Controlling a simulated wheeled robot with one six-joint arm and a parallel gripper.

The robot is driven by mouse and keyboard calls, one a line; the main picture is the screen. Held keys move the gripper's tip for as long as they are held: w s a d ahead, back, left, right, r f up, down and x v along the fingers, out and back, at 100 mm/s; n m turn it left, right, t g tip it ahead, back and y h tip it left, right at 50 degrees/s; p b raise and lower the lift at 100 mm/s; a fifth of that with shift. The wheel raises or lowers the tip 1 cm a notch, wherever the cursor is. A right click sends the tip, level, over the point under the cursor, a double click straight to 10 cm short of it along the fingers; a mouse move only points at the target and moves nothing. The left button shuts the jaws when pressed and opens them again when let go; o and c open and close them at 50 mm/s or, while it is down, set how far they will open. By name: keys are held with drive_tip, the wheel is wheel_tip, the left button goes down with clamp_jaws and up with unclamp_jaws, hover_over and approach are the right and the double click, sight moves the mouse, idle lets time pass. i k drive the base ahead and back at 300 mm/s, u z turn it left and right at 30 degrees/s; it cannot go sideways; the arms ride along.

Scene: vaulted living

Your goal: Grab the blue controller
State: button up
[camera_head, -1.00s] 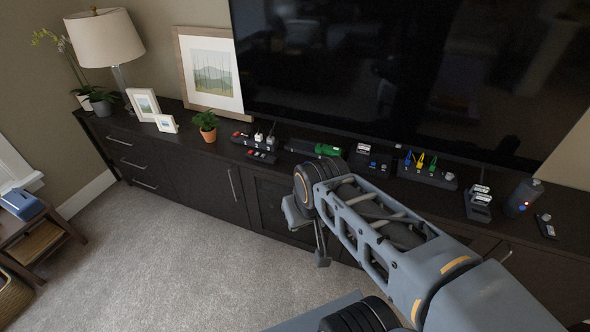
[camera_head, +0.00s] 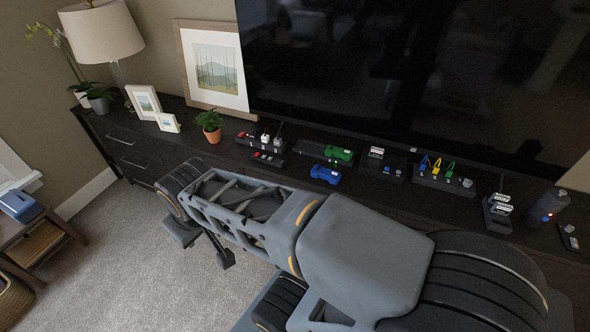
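The blue controller (camera_head: 326,175) lies near the front edge of the dark cabinet top, in front of a green controller (camera_head: 340,156). Nothing is touching it from above. My arm crosses the lower middle of the view, and its far end hangs in front of the cabinet, left of and below the blue controller. My gripper (camera_head: 222,258) seems to be the small dark part at the end, clear of the controller. Its fingers are too small and too covered by the arm to tell whether they are open or shut.
The long cabinet (camera_head: 225,150) bears several small racks, a potted plant (camera_head: 210,134), picture frames and a lamp (camera_head: 100,32). A large television (camera_head: 400,75) stands close behind. A dark cylinder (camera_head: 546,207) is at the right. Carpet (camera_head: 110,260) lies free at the left.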

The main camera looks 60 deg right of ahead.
sight(318, 171)
drive_tip(key=z, duration=0.05)
drive_tip(key=i, duration=0.7)
drive_tip(key=z, duration=0.85)
drive_tip(key=i, duration=0.45)
drive_tip(key=z, duration=0.45)
